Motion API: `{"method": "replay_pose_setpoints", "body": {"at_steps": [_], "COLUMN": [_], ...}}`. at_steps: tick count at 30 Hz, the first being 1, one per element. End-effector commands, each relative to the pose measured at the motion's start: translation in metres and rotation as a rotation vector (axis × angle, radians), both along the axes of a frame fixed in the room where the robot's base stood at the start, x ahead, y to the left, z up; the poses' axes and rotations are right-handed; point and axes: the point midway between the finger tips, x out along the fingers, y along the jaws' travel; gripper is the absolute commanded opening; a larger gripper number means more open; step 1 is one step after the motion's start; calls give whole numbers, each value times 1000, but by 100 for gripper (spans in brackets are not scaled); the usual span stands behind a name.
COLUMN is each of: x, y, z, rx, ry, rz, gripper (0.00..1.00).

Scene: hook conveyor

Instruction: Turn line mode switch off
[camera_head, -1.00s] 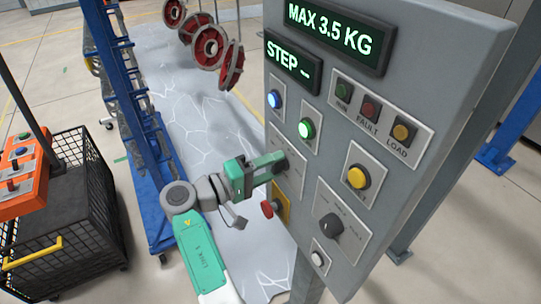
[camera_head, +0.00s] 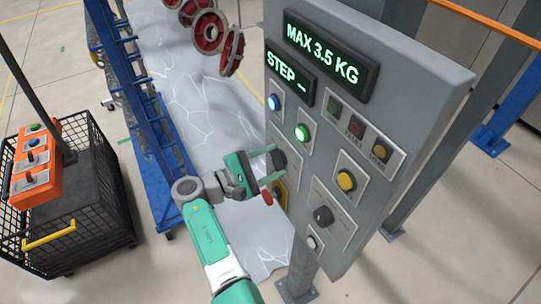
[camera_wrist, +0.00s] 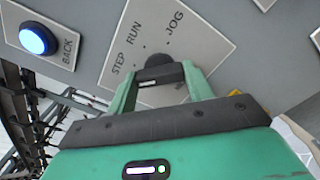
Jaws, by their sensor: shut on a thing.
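A dark rotary knob (camera_head: 279,159) sits on a pale plate (camera_wrist: 200,38) on the grey control panel. In the wrist view, the plate is marked STEP, RUN and JOG above the knob (camera_wrist: 160,63). No OFF mark is visible, and part of the plate is hidden by my gripper. My gripper (camera_head: 271,167) reaches the panel from the left, its green fingers on either side of the knob. In the wrist view, my gripper (camera_wrist: 160,80) is shut on the knob. I cannot tell which mark the knob points to.
A red button (camera_head: 267,197) sits just below my gripper. A lit blue button (camera_head: 273,102) and lit green button (camera_head: 302,133) are above. A second dark knob (camera_head: 324,215) and yellow button (camera_head: 346,180) are to the right. A black cart (camera_head: 100,215) stands left.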

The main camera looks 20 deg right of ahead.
Motion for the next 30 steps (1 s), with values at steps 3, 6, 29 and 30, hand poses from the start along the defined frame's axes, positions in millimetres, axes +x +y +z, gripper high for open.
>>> {"method": "replay_pose_setpoints", "body": {"at_steps": [3,6,29,30], "x": [0,0,0,0], "y": [0,0,1,1], "z": [4,4,1,1], "rx": [-15,-25,-67,-67], "ry": [103,189,540,544], "rz": [1,0,0,0], "gripper": [28,28,28,28]}}
